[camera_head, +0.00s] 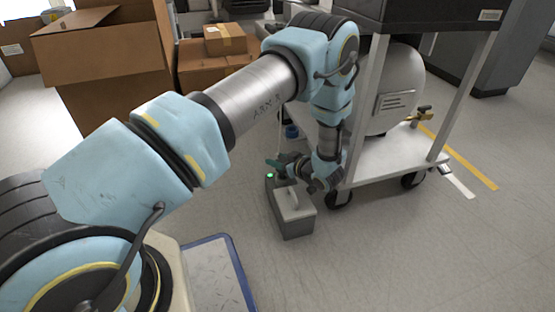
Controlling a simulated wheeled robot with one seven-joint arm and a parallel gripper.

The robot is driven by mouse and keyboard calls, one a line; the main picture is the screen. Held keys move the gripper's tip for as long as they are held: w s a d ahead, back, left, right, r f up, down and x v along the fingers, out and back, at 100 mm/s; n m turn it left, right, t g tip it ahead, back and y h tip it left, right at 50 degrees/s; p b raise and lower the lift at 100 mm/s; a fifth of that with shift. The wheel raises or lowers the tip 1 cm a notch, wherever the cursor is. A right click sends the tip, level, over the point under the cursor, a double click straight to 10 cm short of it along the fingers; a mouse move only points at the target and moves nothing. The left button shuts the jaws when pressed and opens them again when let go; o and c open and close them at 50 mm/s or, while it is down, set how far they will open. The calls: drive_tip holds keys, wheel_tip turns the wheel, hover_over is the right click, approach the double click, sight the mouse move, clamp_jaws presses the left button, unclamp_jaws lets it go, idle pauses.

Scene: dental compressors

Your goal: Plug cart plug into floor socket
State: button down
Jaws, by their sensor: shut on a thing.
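The floor socket appears to be the grey box (291,219) on the floor, left of the cart's front wheel, with a small green light and a handle-like bar on top. My gripper (287,169) is low, right over the back end of this box. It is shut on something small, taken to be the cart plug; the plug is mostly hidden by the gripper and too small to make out. I cannot tell whether the plug touches the socket or is in it. The white cart (397,165) with a grey tank (399,88) stands just right of the box.
Cardboard boxes (105,65) stand at the back left. A blue-edged plate (215,275) lies at the bottom, left of centre. A yellow floor line (462,160) runs right of the cart. The floor at the front right is clear.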

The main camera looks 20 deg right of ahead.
drive_tip(key=shift+f+b, duration=0.5)
drive_tip(key=shift+f, duration=0.3)
idle(0.4)
drive_tip(key=c, duration=0.7)
unclamp_jaws()
drive_tip(key=shift+o, duration=0.2)
drive_tip(key=shift+p+v, duration=0.75)
drive_tip(key=shift+v, duration=0.5)
drive_tip(key=shift+p+v, duration=1.8)
drive_tip(key=shift+v, duration=2.45)
